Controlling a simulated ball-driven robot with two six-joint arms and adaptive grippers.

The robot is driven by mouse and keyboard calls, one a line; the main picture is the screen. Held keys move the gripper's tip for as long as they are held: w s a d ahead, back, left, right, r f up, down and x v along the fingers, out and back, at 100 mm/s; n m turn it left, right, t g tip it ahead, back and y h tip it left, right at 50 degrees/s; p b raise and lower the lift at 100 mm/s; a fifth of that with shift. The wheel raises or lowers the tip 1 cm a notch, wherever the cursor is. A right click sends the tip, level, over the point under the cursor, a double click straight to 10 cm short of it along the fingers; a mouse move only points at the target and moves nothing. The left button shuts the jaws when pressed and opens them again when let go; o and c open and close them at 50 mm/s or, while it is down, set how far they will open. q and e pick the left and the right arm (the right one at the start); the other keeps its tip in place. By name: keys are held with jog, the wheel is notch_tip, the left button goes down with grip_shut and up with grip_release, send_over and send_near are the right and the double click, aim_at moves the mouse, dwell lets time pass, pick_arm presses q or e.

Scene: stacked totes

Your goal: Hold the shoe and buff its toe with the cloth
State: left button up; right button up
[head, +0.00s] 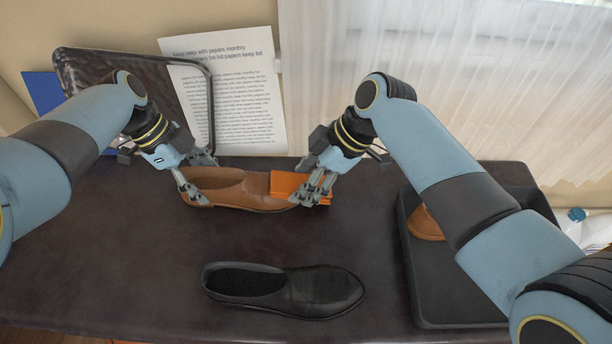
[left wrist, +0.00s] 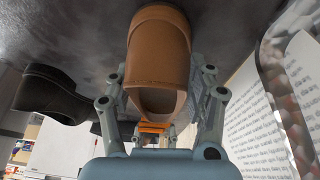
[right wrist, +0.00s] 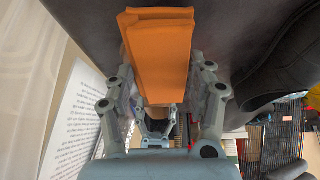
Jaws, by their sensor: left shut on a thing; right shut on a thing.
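A brown shoe (head: 232,188) lies on the dark table, its toe to the right. My left gripper (head: 192,188) is shut on its heel end; the left wrist view shows the shoe (left wrist: 158,52) between the fingers. My right gripper (head: 312,190) is shut on an orange folded cloth (head: 286,183) at the shoe's toe. The cloth (right wrist: 158,50) fills the space between the fingers in the right wrist view. The cloth and fingers hide the toe, so I cannot tell how firmly the cloth touches it.
A black shoe (head: 285,290) lies at the table's front. A dark tray (head: 457,308) at the right holds a brown item (head: 424,224), partly hidden by my right arm. A dark tray (head: 205,98) and a printed sheet (head: 240,100) lean at the back wall. The table's front left is clear.

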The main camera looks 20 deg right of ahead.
pick_arm(q)
jog(key=shift+s+a+f, duration=0.1)
jog(key=shift+s+f, duration=0.05)
pick_arm(e)
jog(key=shift+w+d, duration=0.15)
jog(key=shift+w, duration=0.4)
jog(key=shift+w, duration=0.15)
jog(key=shift+w+d, duration=0.2)
jog(key=shift+w, duration=0.4)
jog(key=shift+s+a, duration=0.2)
jog(key=shift+s, duration=0.5)
jog(key=shift+s, duration=0.15)
jog(key=shift+s+a, duration=0.2)
jog(key=shift+s, duration=0.35)
